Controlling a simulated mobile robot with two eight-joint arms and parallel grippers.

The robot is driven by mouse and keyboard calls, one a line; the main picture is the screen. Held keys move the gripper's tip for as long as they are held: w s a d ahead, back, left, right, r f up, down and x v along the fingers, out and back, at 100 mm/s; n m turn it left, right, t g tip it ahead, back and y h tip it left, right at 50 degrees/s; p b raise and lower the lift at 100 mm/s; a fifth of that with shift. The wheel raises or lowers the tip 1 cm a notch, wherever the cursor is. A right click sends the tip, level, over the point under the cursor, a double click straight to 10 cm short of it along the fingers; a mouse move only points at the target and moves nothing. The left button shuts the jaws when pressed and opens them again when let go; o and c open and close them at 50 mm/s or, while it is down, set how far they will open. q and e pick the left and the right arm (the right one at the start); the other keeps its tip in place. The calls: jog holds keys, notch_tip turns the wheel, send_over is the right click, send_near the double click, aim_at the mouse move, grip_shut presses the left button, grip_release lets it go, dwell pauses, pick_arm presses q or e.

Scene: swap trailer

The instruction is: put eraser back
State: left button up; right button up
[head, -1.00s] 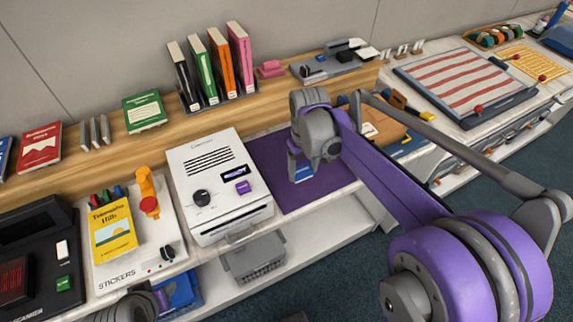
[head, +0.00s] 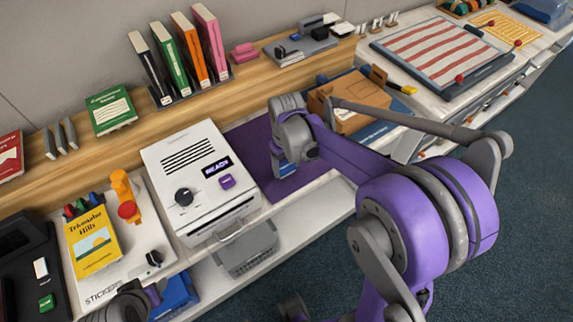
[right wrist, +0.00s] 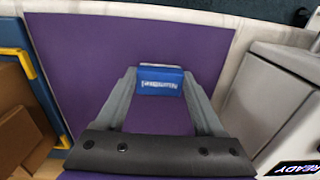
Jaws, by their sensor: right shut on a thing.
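My right gripper (right wrist: 160,95) is shut on a small blue block (right wrist: 160,82) with white lettering and a pale top edge. I cannot tell for certain that this block is the eraser. In the head view the right gripper (head: 286,165) is over the purple mat (head: 247,142), and the blue block shows only partly beneath the wrist. I cannot tell whether it touches the mat. My left gripper (head: 128,302) is partly in view at the bottom left; its fingers are hidden.
The white machine (head: 200,180) reading READY stands left of the mat. A brown box (head: 350,115) is on the right. Upright binders (head: 180,55) and a pink object (head: 243,53) stand on the wooden shelf behind.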

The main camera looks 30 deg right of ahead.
aim_at(286, 168)
jog(key=shift+f, duration=0.2)
jog(key=o, duration=1.5)
jog(key=shift+c, duration=0.2)
notch_tip(286, 168, up, 12)
jog(key=s+a+f+t, duration=0.2)
jog(key=s+a+f, duration=0.1)
jog(key=s, duration=0.4)
jog(key=s+a+f+m+t, duration=0.1)
jog(key=s+a+f+t, duration=0.2)
jog(key=s, duration=0.5)
jog(key=shift+a+f+p, duration=0.45)
jog(key=shift+s, duration=0.1)
